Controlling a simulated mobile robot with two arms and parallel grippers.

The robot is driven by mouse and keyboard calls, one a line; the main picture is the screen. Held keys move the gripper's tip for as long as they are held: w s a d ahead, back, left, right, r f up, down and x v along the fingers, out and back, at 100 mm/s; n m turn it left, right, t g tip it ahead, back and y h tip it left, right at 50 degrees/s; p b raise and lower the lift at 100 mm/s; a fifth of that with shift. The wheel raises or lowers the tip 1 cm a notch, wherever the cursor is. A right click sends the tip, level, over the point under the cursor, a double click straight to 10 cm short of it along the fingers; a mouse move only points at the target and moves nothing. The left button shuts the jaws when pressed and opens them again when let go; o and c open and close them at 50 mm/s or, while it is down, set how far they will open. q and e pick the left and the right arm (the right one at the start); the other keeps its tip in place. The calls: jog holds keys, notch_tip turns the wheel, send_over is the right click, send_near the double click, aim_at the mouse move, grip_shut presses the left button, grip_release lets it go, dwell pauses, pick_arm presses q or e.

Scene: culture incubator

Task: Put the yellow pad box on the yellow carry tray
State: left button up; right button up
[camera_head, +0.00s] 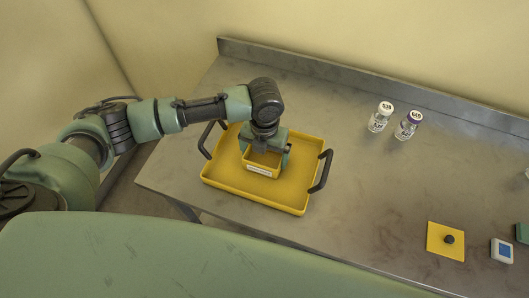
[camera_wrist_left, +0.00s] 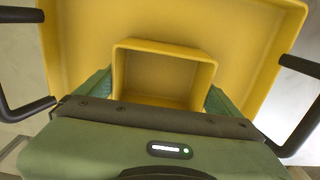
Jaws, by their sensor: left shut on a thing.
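The yellow pad box (camera_head: 262,169) is a small open-topped box with a white label on its front. It is over the middle of the yellow carry tray (camera_head: 226,181), inside the tray's rim in the head view. I cannot tell whether its base touches the tray floor. My left gripper (camera_head: 265,156) points down and is shut on the box. In the left wrist view the box (camera_wrist_left: 164,74) sits between the green fingers, its inside empty, with the tray (camera_wrist_left: 70,40) around it. My right gripper is not in view.
The tray has dark handles (camera_head: 321,171) at both ends. Two labelled vials (camera_head: 381,117) (camera_head: 408,125) stand at the back of the steel bench. The bench between is clear.

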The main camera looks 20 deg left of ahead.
aim_at(265, 162)
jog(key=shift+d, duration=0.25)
pick_arm(q)
jog(key=shift+f, duration=0.15)
jog(key=o, duration=1.1)
jog(key=shift+c, duration=0.2)
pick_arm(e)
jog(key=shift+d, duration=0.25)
pick_arm(q)
notch_tip(265, 162, up, 12)
jog(key=b, duration=0.2)
jog(key=shift+r+b, duration=0.2)
jog(key=shift+b, duration=0.1)
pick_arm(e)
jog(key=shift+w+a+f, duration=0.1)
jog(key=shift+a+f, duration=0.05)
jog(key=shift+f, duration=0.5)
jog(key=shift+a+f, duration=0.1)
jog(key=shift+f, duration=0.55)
